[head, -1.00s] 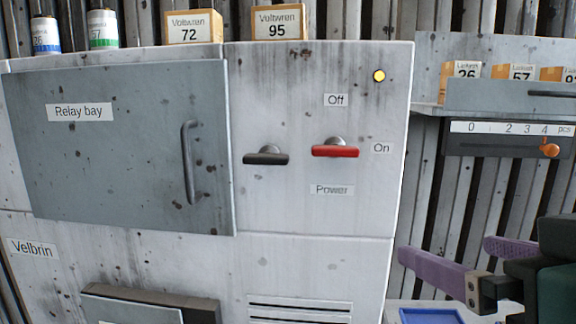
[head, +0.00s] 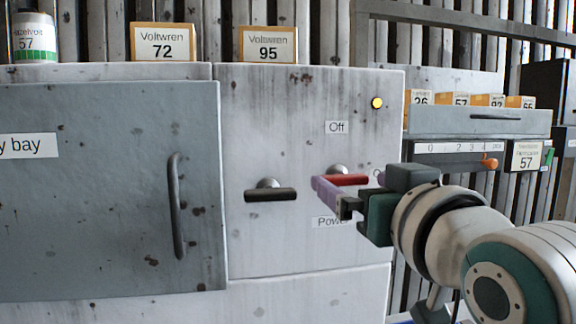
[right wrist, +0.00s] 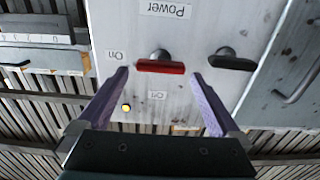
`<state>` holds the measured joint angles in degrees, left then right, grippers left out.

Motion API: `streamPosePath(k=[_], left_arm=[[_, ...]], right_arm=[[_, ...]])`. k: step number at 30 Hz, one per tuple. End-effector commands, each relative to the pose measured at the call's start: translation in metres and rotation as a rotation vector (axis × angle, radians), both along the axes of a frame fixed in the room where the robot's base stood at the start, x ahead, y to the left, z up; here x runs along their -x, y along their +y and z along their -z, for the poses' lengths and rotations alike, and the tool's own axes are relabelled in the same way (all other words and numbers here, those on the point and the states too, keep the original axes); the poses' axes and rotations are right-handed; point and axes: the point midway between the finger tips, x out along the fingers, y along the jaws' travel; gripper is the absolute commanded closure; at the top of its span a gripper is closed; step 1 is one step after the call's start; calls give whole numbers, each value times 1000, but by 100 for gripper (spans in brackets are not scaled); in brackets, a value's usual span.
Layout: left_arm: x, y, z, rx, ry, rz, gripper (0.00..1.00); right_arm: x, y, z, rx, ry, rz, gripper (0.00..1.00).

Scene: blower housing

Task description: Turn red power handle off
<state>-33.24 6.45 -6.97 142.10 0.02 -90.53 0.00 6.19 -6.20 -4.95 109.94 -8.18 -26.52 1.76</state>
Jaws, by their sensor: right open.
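The red power handle (head: 348,180) lies horizontal on the grey cabinet front, in line with the "On" label at its right. The "Off" label (head: 337,127) is above it, and the "Power" label below is partly covered by my gripper. My right gripper (head: 332,186) is open in front of the handle, its purple fingers hiding part of it. In the right wrist view, turned upside down, the red handle (right wrist: 160,67) shows between the two spread fingertips. I cannot tell whether they touch it. My left gripper is not in view.
A black handle (head: 270,194) sits just left of the red one. A yellow lamp (head: 377,103) glows at the upper right. The relay bay door (head: 100,240) with its upright pull is at left. A shelf unit (head: 478,121) with small boxes stands at right.

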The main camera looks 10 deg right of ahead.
Motion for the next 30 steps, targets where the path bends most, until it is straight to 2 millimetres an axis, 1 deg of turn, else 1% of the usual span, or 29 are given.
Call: streamPosePath(k=[1, 6, 10, 17, 18, 30], left_arm=[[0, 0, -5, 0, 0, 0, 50], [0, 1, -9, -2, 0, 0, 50], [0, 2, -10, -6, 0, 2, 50], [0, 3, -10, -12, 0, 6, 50], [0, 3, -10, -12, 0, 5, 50], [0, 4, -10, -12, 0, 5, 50]], right_arm=[[-7, 0, -3, 0, 1, 0, 0], [-21, 0, -1, 0, 1, 1, 0], [-26, 0, 0, 0, 0, 1, 0], [-26, 0, 0, 0, 0, 1, 0], [-26, 1, 1, 0, 0, 1, 1], [-26, 1, 1, 0, 1, 1, 46]])
